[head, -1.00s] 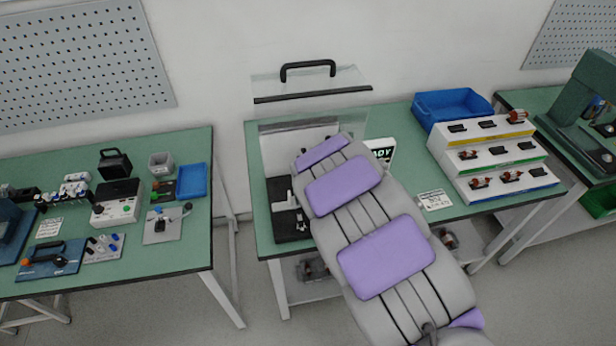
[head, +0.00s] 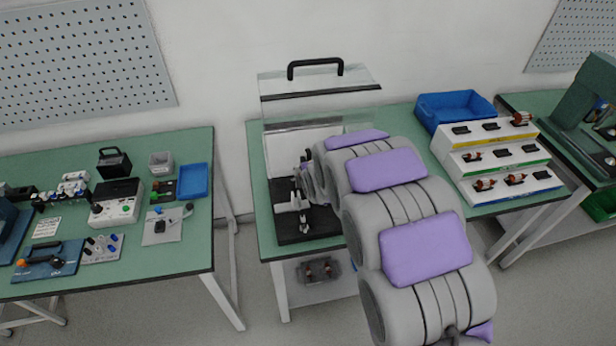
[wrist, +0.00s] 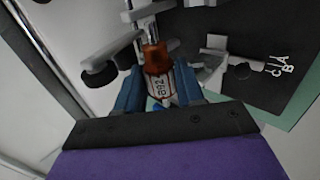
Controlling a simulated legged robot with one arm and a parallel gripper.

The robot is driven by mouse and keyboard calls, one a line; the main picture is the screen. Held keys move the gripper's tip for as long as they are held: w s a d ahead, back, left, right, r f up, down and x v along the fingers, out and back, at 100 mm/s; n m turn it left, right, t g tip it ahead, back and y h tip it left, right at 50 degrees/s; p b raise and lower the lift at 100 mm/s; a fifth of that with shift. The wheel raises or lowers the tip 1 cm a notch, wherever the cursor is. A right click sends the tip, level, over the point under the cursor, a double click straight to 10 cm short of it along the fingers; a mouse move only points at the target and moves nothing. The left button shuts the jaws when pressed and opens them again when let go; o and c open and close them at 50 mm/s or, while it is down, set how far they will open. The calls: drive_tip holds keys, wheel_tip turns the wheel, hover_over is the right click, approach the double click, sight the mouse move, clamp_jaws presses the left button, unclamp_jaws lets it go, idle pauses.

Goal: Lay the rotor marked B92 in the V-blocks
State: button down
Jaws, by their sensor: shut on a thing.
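My gripper (wrist: 158,82) has blue fingers shut on the rotor marked B92 (wrist: 155,60), which has an orange-brown winding and a white label that reads upside down in the wrist view. In the head view my arm hides most of the gripper and rotor. The test fixture is a black base plate (head: 308,236) with white upright parts (head: 291,199). In the wrist view, a white fixture part (wrist: 217,58) with a black knob is right of the rotor. The rotor is over or among the fixture parts; I cannot tell whether it touches the V-blocks.
A raised clear cover (head: 318,84) with a black handle is above the fixture. A stepped white rack (head: 490,160) holding several rotors and a blue bin (head: 454,108) stand to the right. The left table (head: 112,235) holds instruments, with a floor gap between tables.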

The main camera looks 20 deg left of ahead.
drive_tip(key=shift+d+f+b, duration=0.15)
drive_tip(key=shift+f+b, duration=0.65)
drive_tip(key=shift+f, duration=1.55)
drive_tip(key=shift+d+r, duration=0.25)
drive_tip(key=shift+d, duration=0.15)
drive_tip(key=shift+d+r, duration=0.1)
drive_tip(key=shift+d, duration=0.6)
drive_tip(key=shift+a, duration=0.4)
drive_tip(key=shift+d+f, duration=0.3)
drive_tip(key=shift+d, duration=0.15)
drive_tip(key=shift+a+f, duration=0.45)
drive_tip(key=shift+f, duration=0.35)
drive_tip(key=shift+d, duration=0.15)
